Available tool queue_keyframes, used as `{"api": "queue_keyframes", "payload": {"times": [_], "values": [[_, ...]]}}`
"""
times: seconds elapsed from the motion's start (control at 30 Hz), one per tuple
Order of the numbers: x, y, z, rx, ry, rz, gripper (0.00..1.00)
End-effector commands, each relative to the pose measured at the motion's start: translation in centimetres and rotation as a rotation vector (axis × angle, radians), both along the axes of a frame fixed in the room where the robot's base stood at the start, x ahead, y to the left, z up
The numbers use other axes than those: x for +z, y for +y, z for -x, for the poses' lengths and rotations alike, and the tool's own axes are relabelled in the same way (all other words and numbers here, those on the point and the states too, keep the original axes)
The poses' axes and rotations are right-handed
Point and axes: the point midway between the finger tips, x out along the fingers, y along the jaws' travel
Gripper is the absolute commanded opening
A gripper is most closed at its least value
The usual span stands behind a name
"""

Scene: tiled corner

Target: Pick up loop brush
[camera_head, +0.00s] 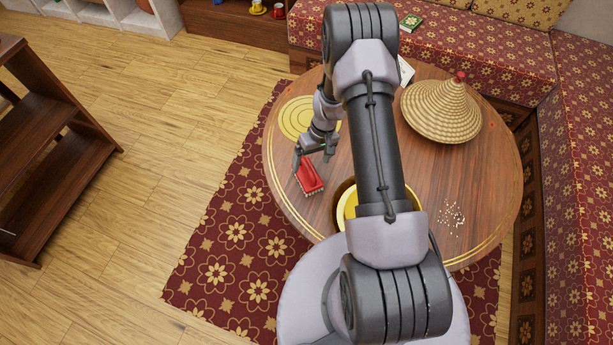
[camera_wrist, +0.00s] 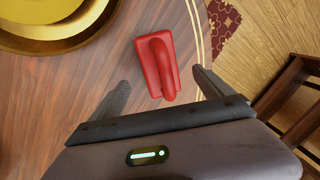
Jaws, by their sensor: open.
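The loop brush is red with a raised loop handle and pale bristles. It lies on the round wooden table (camera_head: 470,180), near the table's left edge, in the head view (camera_head: 309,177). In the wrist view the brush (camera_wrist: 158,66) lies handle up, ahead of the fingertips and roughly midway between them. My gripper (camera_head: 312,157) is open and empty, just above and beside the brush in the head view. Its two fingers show apart in the wrist view (camera_wrist: 160,80). The exact height above the brush is hard to tell.
A yellow bowl or tray (camera_head: 347,203) stands near the brush, partly hidden by my arm. A round yellow mat (camera_head: 296,118), a woven cone lid (camera_head: 441,108) and scattered crumbs (camera_head: 453,215) are on the table. A wooden shelf (camera_head: 50,150) stands left; cushioned benches border the right.

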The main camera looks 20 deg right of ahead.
Motion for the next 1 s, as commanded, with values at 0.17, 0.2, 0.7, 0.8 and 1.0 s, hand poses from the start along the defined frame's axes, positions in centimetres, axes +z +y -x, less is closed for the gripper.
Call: {"api": "queue_keyframes", "payload": {"times": [0.17,0.2,0.7,0.8,1.0], "values": [[-1.7,0.3,0.1,0.0,0.0,0.0,0.9],[-2.3,0.4,0.3,0.0,0.001,0.0,0.9],[-5.9,1.1,0.6,0.0,0.0,0.0,0.71],[-5.9,1.1,0.6,0.0,0.0,0.0,0.51],[-5.9,1.1,0.6,0.0,0.0,0.0,0.2]]}}
